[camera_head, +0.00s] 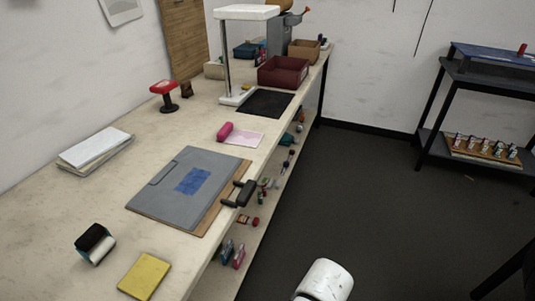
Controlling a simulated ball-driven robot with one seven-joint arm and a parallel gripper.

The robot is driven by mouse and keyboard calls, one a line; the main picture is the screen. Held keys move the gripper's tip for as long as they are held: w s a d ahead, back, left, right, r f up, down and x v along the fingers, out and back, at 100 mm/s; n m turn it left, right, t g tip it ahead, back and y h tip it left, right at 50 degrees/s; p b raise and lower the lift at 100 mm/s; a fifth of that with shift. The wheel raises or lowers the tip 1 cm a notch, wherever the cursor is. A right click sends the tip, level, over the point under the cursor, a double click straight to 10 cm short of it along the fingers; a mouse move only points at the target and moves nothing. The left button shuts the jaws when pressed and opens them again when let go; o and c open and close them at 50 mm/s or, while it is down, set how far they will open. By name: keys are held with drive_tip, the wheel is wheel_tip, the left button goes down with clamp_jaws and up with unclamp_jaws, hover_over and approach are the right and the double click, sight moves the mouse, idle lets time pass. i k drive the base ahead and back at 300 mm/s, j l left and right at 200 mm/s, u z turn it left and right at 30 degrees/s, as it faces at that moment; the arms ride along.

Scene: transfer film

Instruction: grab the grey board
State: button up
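The grey board (178,186) lies flat on the workbench (108,212), in the left middle of the head view. It is a flat grey rectangle with a blue patch (193,181) on it and a raised strip along its left side. A brown board (212,213) shows from under its right edge. A dark piece with two short prongs (243,193) sits at the bench's front edge, close to the board's right side; I cannot tell whether it touches the board. My gripper is not in view.
A pink roll (225,132) lies beyond the board, white papers (95,150) to its left. A yellow pad (144,276) and a black-and-white item (95,243) lie nearer. A lower shelf holds small items. Open dark floor (345,190) lies right of the bench.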

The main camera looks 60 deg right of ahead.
sight(187, 195)
drive_tip(key=i+j+z, duration=0.35)
drive_tip(key=j+z, duration=0.35)
drive_tip(key=i+j+z, duration=0.2)
drive_tip(key=j+z, duration=0.15)
drive_tip(key=i+j, duration=0.1)
drive_tip(key=j, duration=0.25)
drive_tip(key=k+u, duration=0.25)
